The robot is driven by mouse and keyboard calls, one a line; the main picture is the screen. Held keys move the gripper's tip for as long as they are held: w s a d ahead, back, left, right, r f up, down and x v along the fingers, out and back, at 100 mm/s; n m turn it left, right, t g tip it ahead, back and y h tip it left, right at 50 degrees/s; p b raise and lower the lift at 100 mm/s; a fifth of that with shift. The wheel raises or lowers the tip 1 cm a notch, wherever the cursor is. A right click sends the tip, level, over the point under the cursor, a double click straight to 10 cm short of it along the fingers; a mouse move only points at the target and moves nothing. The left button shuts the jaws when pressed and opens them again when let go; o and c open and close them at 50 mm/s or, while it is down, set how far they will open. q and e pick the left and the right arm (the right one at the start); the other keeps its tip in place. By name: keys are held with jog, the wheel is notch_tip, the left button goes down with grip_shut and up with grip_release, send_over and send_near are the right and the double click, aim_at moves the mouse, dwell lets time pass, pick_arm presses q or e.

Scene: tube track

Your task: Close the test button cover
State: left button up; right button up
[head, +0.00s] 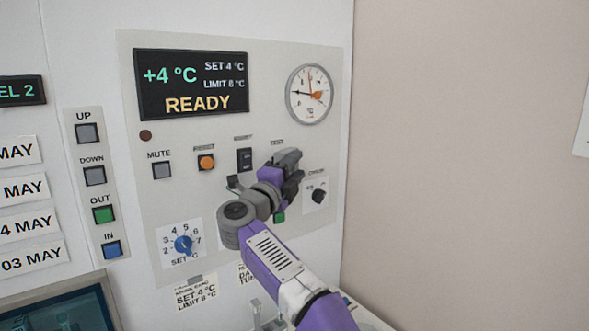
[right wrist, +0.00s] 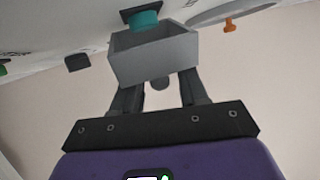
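The test button cover (right wrist: 155,58) is a light grey hollow box in the right wrist view. It stands out from the panel with its inside showing. The teal button (right wrist: 146,20) is visible just beyond it and is not covered. My right gripper (right wrist: 160,90) is just on the near side of the cover, its dark fingers apart. The cover hides the fingertips, so I cannot tell if they touch it. In the head view my right gripper (head: 290,172) is below the small label at the panel's right part and hides the button there. My left gripper is not in view.
The panel (head: 220,140) carries a display (head: 192,84), a round gauge (head: 309,94), an orange button (head: 206,162), a black switch (head: 244,159), a blue dial (head: 183,244) and a dark knob (head: 319,196).

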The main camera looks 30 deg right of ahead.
jog(key=shift+s, duration=0.1)
jog(key=b+v, duration=0.1)
jog(key=v, duration=0.6)
jog(key=shift+a, duration=0.15)
jog(key=shift+s, duration=0.1)
